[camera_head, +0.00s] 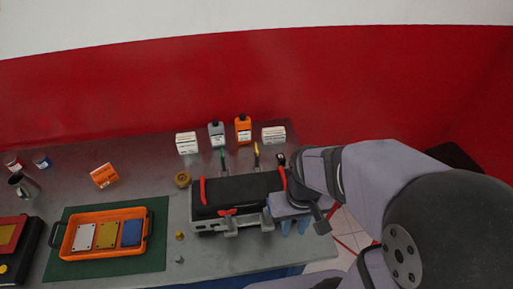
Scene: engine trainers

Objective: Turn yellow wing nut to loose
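The engine trainer (245,188), a dark block with red handles at its ends, sits near the table's front edge. A small red part (228,212) shows on its front. I cannot make out a yellow wing nut on the trainer; its right end is partly hidden by my arm. A small yellow piece (180,236) lies on the table left of the trainer, too small to identify. My gripper (294,227) is at the trainer's front right corner, with two blue tips pointing down. Whether it is open, or touches anything, is unclear.
An orange tray (68,247) with white, yellow and blue plates lies on a green mat (157,225) at left. Bottles (243,130) and white boxes (186,143) stand behind the trainer. A yellow-handled stick (257,155) and a green one (223,158) rise at its back.

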